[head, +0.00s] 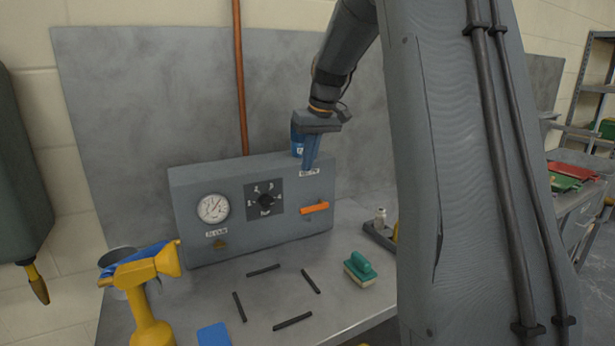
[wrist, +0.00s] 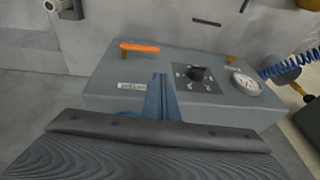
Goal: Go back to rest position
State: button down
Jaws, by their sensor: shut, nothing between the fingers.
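My gripper (head: 310,166) is shut and empty, its blue fingers pointing down at the upper right of the grey control box (head: 190,208) in the head view. The closed fingertips show in the wrist view (wrist: 160,80) in front of the box. I cannot tell whether they touch it. The box front carries a round gauge (head: 213,208), a black dial (head: 265,200) and an orange handle (head: 314,208), which lies nearly level. The handle also shows in the wrist view (wrist: 139,47), apart from the fingers.
A green-topped sponge block (head: 360,267), black strips (head: 263,270) and a blue pad (head: 214,334) lie on the bench. A wall panel (head: 130,100) stands behind.

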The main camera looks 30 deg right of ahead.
jog(key=s+a+f, duration=0.5)
jog(key=s+f, duration=0.1)
jog(key=s, duration=0.4)
jog(key=s+a+f+g, duration=0.1)
jog(key=s+a+f, duration=0.5)
jog(key=s, duration=0.4)
jog(key=s+a+f+g+h, duration=0.1)
jog(key=s+a+f, duration=0.4)
jog(key=s, duration=0.5)
notch_tip(320, 180, down, 2)
jog(key=shift+s+a+f+m, duration=0.1)
jog(key=shift+s+a+m, duration=0.1)
jog(key=shift+a+m, duration=0.15)
jog(key=c, duration=2.5)
grip_release()
